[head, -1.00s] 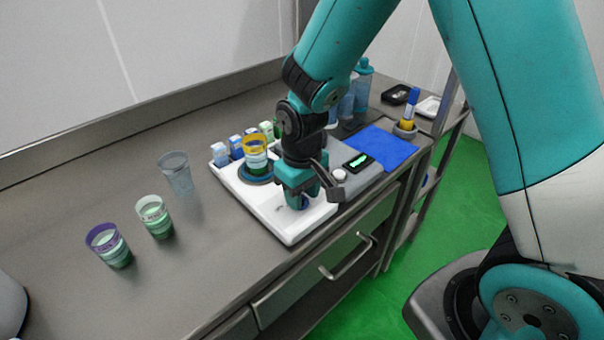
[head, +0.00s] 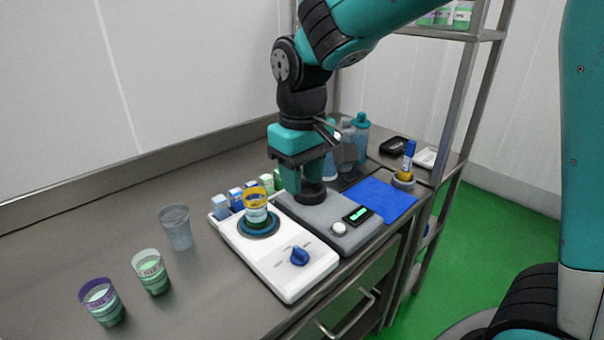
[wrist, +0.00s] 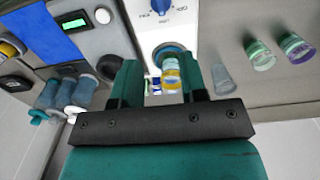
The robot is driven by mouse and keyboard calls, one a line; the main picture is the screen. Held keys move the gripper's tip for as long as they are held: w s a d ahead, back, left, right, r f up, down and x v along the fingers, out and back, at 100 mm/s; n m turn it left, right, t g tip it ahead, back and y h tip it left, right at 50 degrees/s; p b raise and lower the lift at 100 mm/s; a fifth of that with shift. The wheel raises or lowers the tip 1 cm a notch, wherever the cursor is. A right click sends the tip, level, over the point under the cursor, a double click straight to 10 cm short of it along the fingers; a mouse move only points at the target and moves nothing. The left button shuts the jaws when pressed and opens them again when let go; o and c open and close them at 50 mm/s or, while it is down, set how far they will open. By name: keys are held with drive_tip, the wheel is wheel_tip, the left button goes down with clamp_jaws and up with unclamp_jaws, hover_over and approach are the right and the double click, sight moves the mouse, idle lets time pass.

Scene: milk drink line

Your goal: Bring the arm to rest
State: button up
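My gripper (head: 303,172) hangs over the grey device with a green display (head: 326,228), behind the white machine (head: 305,283). In the wrist view my gripper (wrist: 160,78) has its two teal fingers apart with nothing held between them. The yellow-rimmed cup (head: 255,208) stands on the round blue-ringed plate of the white machine, left of my gripper. It shows beyond the finger gap in the wrist view (wrist: 170,76). The blue knob (head: 299,256) on the machine's front is clear of my gripper.
A clear cup (head: 176,227), a green cup (head: 150,271) and a purple-rimmed cup (head: 101,302) stand at left. Small cartons (head: 236,199) line the machine's back. Bottles (head: 360,132) stand behind my gripper. A blue mat (head: 382,198) and a shelf post (head: 461,90) are at right.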

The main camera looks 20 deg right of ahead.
idle(0.4)
drive_tip(key=s+a+r+n+y, duration=0.1)
drive_tip(key=s+a+y, duration=0.1)
drive_tip(key=s, duration=0.7)
drive_tip(key=s+a+n+y, duration=0.2)
drive_tip(key=s+a, duration=0.1)
drive_tip(key=s, duration=0.6)
drive_tip(key=shift+r, duration=0.35)
